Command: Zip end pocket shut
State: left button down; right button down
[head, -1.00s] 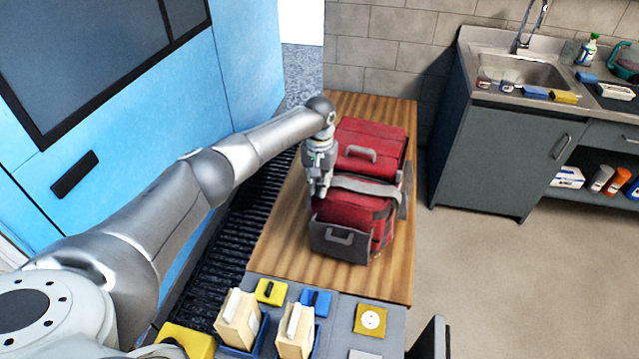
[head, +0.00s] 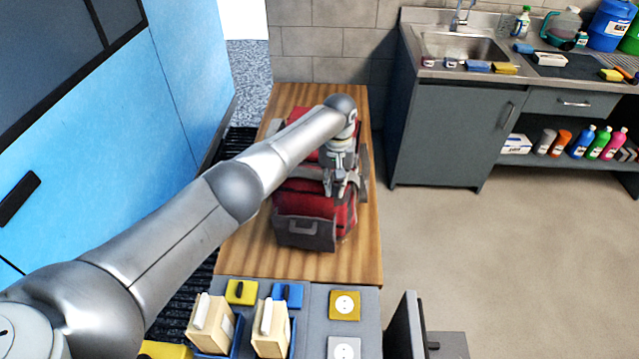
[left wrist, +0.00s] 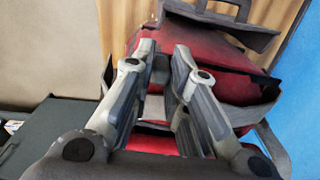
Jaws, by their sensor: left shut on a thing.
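The red and grey bag (head: 318,207) stands on the wooden bench. Its grey end panel with a handle (head: 303,230) faces me. My left gripper (head: 335,192) points down at the right part of the bag's near end, above the end pocket. In the left wrist view, the gripper (left wrist: 165,52) has its fingers close together on something small, likely the zip pull, mostly hidden between them. Whether the zip is closed cannot be told. My right gripper is out of view.
The wooden bench (head: 250,247) has free room around the bag. A blue cabinet (head: 185,100) stands left. A sink counter (head: 445,130) is at the back right.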

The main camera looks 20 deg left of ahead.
pick_arm(q)
jog(key=shift+d, duration=0.2)
jog(key=c, duration=1.4)
grip_release()
jog(key=shift+d, duration=0.15)
jog(key=shift+r, duration=0.1)
notch_tip(320, 180, up, 12)
jog(key=shift+f, duration=0.1)
